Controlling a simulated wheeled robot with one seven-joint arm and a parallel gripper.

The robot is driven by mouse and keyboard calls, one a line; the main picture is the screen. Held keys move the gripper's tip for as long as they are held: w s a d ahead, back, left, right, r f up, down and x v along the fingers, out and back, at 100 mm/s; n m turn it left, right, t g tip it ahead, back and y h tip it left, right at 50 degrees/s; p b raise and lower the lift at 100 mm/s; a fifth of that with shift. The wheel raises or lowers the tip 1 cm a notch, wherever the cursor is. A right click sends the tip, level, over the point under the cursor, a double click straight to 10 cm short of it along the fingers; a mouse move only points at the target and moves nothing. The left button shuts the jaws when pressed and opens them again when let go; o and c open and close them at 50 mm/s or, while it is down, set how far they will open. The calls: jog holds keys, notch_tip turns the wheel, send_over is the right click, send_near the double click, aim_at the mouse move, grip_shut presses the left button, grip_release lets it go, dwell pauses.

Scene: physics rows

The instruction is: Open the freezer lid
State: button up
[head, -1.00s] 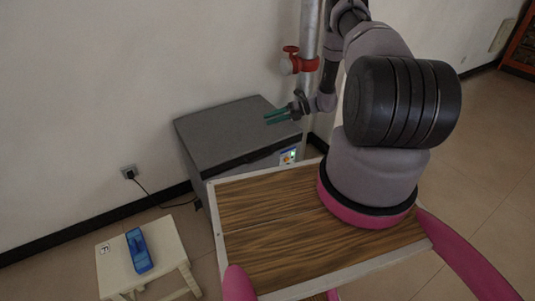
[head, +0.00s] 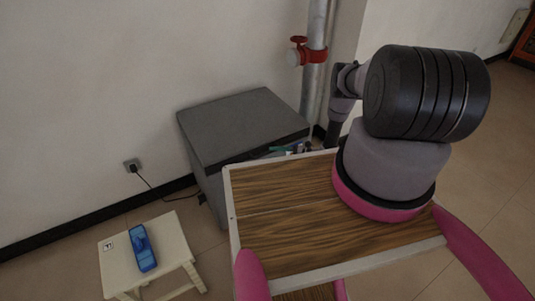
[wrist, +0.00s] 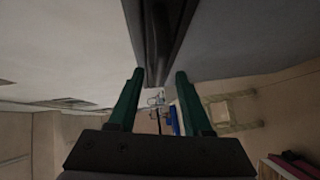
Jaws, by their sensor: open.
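The grey chest freezer (head: 212,188) stands against the wall behind my wooden deck. Its lid (head: 240,125) lies flat and closed on top. My gripper (head: 278,149) is low at the freezer's front edge, near the lid's right front corner; part of it is hidden by the deck rim and my arm. In the wrist view my gripper (wrist: 159,74) has two green fingers spread apart with nothing held. A dark lengthwise edge of the freezer (wrist: 158,40) runs in from the top toward the space between the fingertips. I cannot tell whether the fingers touch it.
A vertical pipe (head: 314,75) with a red valve (head: 311,54) rises right behind the freezer. A cream stool (head: 176,245) with a blue object (head: 142,248) stands at front left. A cord runs from the wall socket (head: 132,166). Floor right of my deck is clear.

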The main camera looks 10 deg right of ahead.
aim_at(267, 153)
jog(key=shift+x, duration=2.15)
grip_shut()
